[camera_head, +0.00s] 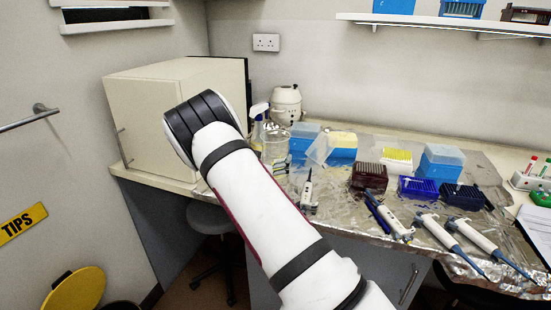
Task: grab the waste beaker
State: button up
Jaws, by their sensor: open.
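A clear glass beaker (275,144) stands on the bench, just right of the spray bottle and left of the blue tip boxes. It looks upright. My white arm crosses the picture in front of the bench, and its upper part passes close to the left of the beaker in the picture. The lower edge of the beaker is hard to make out among small dark and pale items. My gripper cannot be seen; my arm's black-banded joint shows at the upper left, in front of the cream cabinet.
A spray bottle (258,125) and a white round device (286,104) stand by the beaker. Blue tip boxes (304,135), a dark red rack (369,177) and several pipettes (437,232) crowd the foil-covered bench (335,215). A cream cabinet (130,100) stands left.

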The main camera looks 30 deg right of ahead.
jog(key=shift+x, duration=1.8)
jog(key=c, duration=1.4)
jog(key=shift+o, duration=0.2)
